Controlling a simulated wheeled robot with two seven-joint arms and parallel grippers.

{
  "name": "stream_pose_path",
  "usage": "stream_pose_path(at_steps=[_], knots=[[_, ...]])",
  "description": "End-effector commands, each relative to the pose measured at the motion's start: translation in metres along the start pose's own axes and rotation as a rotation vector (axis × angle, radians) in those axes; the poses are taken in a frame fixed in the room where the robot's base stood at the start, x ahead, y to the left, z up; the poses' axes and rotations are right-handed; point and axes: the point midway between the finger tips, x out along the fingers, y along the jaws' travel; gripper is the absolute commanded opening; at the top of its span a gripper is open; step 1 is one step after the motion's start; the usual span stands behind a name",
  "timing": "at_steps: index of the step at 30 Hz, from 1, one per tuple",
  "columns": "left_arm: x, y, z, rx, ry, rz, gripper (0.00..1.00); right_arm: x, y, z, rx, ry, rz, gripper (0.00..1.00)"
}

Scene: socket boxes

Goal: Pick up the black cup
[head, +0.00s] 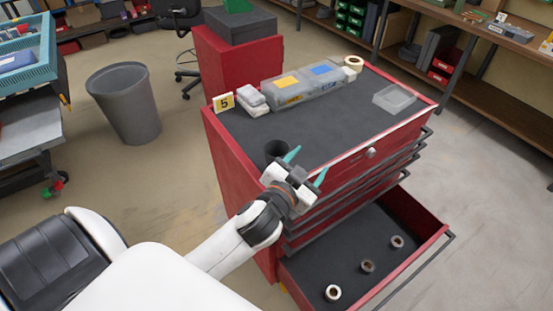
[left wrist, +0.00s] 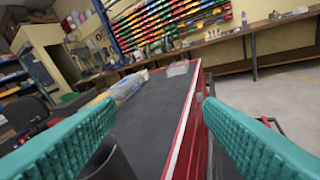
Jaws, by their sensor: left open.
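The black cup (head: 276,149) stands upright on the dark top of the red tool cabinet (head: 315,148), near its front left corner. My left gripper (head: 306,165), with teal fingers, is open and empty just to the right of the cup in the head view and hides part of it. In the left wrist view, part of the dark cup (left wrist: 115,166) shows at the bottom, by the left finger; the rest is cut off or hidden. The fingers are not around the cup. My right gripper is not in view.
Clear boxes (head: 307,84) with yellow and blue labels, a tape roll (head: 353,63), white packs (head: 252,100) and a "5" sign (head: 223,102) line the back. A clear tray (head: 394,98) sits right. An open drawer (head: 400,215) juts out below, holding several rings. The cabinet top's middle is free.

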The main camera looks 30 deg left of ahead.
Motion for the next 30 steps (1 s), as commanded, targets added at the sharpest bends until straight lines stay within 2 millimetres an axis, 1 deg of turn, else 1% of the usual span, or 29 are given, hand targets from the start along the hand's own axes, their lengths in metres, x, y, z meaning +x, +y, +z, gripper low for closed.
stream_pose_path(at_steps=[1,2,3,5,6,8,9,11,12,13,14,15,17,18,19,20,21,22,23,24,26,27,30], knots=[[0.009,0.000,0.026,0.035,-0.117,-0.002,0.62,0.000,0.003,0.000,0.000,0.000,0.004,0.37],[0.014,-0.001,0.042,0.059,-0.192,-0.008,0.62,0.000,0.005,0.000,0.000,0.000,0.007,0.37],[0.018,-0.005,0.064,0.094,-0.299,-0.024,0.62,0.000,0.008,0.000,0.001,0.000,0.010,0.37],[0.021,-0.014,0.099,0.163,-0.472,-0.065,0.62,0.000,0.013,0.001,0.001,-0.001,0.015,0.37],[0.020,-0.024,0.121,0.223,-0.593,-0.110,0.62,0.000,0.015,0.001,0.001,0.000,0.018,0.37],[0.016,-0.043,0.147,0.327,-0.760,-0.199,0.62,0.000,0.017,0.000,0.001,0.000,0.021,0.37],[0.012,-0.058,0.159,0.406,-0.858,-0.273,0.62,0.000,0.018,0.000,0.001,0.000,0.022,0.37],[0.006,-0.079,0.166,0.537,-0.976,-0.400,0.62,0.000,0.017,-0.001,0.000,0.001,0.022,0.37],[0.003,-0.093,0.165,0.631,-1.033,-0.496,0.62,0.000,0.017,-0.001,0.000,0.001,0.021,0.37],[0.001,-0.102,0.160,0.705,-1.064,-0.571,0.62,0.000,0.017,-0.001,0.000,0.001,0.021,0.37],[0.001,-0.109,0.153,0.782,-1.083,-0.651,0.62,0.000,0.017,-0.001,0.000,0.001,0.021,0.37],[0.002,-0.116,0.141,0.886,-1.088,-0.759,0.62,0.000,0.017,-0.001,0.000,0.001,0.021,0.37],[0.008,-0.118,0.116,1.047,-1.051,-0.925,0.62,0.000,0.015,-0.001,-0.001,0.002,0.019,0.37],[0.014,-0.113,0.096,1.154,-0.996,-1.036,0.62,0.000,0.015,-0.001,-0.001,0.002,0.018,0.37],[0.020,-0.106,0.081,1.230,-0.939,-1.114,0.62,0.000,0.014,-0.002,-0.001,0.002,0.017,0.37],[0.026,-0.096,0.066,1.303,-0.869,-1.189,0.62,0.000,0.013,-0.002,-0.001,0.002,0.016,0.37],[0.034,-0.078,0.047,1.391,-0.757,-1.282,0.62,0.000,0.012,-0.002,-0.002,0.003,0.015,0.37],[0.040,-0.063,0.035,1.447,-0.666,-1.343,0.62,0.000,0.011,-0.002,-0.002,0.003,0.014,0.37],[0.045,-0.045,0.024,1.498,-0.567,-1.397,0.62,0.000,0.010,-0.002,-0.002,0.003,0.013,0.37],[0.051,-0.021,0.011,1.552,-0.432,-1.456,0.62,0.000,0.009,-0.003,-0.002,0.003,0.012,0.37],[0.056,0.014,-0.002,1.606,-0.235,-1.522,0.62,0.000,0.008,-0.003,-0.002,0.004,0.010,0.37],[0.057,0.037,-0.008,1.628,-0.113,-1.553,0.62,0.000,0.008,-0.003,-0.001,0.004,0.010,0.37],[0.057,0.080,-0.016,1.649,0.129,-1.593,0.62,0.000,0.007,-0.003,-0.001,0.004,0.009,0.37]])
